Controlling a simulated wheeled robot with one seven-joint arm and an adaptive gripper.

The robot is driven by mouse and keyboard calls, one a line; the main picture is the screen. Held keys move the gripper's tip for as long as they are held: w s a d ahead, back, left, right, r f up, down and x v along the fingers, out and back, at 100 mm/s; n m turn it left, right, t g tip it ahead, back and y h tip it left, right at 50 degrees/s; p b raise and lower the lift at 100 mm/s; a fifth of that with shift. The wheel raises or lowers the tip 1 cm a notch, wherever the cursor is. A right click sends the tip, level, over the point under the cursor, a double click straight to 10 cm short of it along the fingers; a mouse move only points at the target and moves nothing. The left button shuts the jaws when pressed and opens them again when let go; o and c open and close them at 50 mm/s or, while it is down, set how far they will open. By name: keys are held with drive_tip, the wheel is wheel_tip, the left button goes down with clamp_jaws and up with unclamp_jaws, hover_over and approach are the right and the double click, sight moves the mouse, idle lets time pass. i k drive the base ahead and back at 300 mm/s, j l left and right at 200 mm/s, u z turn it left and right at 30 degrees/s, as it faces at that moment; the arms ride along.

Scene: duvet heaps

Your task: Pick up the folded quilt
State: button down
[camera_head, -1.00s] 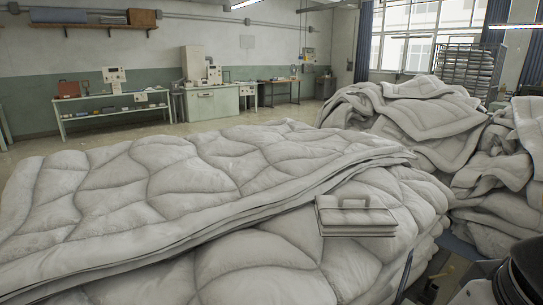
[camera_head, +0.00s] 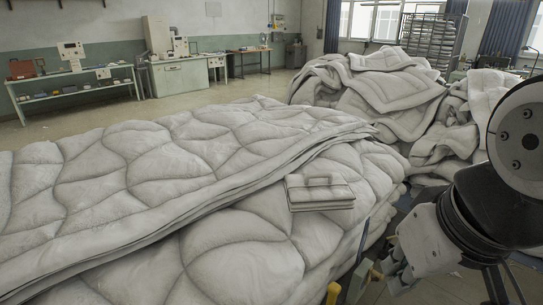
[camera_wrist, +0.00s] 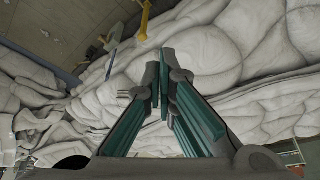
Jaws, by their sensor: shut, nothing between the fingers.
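A small grey-white folded quilt (camera_head: 320,192), with stacked layers and a raised strap-like part on top, lies on the right part of the large quilted heap (camera_head: 245,262). My gripper (camera_wrist: 163,80) is shut and empty in the wrist view, its teal-lined fingers over the white quilted bedding. In the head view my arm reaches in from the right, to the right of the folded quilt and apart from it. I cannot make out the folded quilt for sure in the wrist view.
More crumpled duvets (camera_head: 385,85) are heaped behind at the right. A yellow post-like part (camera_head: 334,292) stands near the heap's front edge. A bench with equipment (camera_head: 75,90) and a cabinet (camera_head: 180,75) line the back wall, with open floor before them.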

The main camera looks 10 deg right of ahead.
sight(318, 192)
drive_tip(key=i+l+u, duration=0.15)
drive_tip(key=l, duration=0.2)
drive_tip(key=i+l+u, duration=0.1)
drive_tip(key=i+l, duration=0.15)
drive_tip(key=i+l+u, duration=0.15)
drive_tip(key=l, duration=0.35)
drive_tip(key=i+l+u, duration=0.1)
drive_tip(key=l, duration=0.25)
drive_tip(key=i+l+u, duration=0.15)
drive_tip(key=l, duration=0.3)
drive_tip(key=i+l+u, duration=0.15)
drive_tip(key=l, duration=0.25)
drive_tip(key=i+l+u, duration=0.1)
drive_tip(key=l, duration=0.35)
drive_tip(key=i, duration=0.05)
